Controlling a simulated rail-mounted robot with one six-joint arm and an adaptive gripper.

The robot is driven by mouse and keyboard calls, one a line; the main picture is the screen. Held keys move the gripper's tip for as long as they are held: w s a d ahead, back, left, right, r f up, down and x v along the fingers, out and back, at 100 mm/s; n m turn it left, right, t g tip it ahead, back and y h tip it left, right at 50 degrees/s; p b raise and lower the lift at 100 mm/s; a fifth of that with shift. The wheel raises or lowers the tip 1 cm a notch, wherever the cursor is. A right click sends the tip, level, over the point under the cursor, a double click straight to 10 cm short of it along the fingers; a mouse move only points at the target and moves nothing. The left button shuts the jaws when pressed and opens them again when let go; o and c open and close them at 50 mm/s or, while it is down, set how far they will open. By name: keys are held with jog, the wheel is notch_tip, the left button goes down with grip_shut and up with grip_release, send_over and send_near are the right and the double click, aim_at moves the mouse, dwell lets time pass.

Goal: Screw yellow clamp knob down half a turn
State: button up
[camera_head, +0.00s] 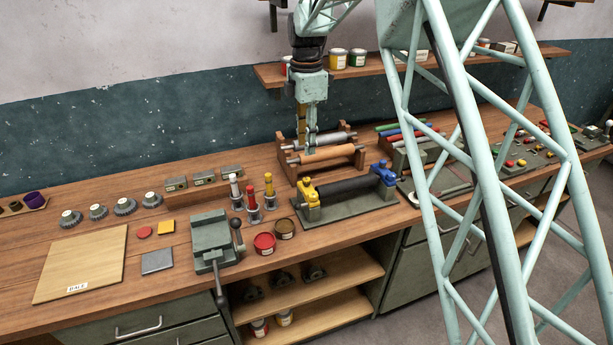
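The yellow clamp (309,196) with its knob sits at the left end of a black roller on a grey-green base plate (345,206). A blue clamp (383,176) stands at the roller's right end. My gripper (307,143) points down in front of the back shelf, above or behind the yellow clamp in the picture and seen against the wooden roller rack. It looks apart from the yellow clamp. Its fingers appear close together, and I cannot tell whether they are shut. I see nothing held between them. The knob's turn angle is too small to read.
A wooden rack (318,158) with rollers stands behind the clamps. Red, yellow and white-topped posts (252,198), two round tins (264,243) and a vise (211,240) stand to the left. My lattice frame covers part of the bench at right. A wall shelf (269,74) holds tins.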

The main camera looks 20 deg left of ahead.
aim_at(307, 179)
jog(key=shift+f, duration=0.1)
dwell(0.3)
jog(key=shift+f+p, duration=0.3)
jog(key=shift+f, duration=6.5)
jog(key=shift+c, duration=0.7)
jog(key=c, duration=0.7)
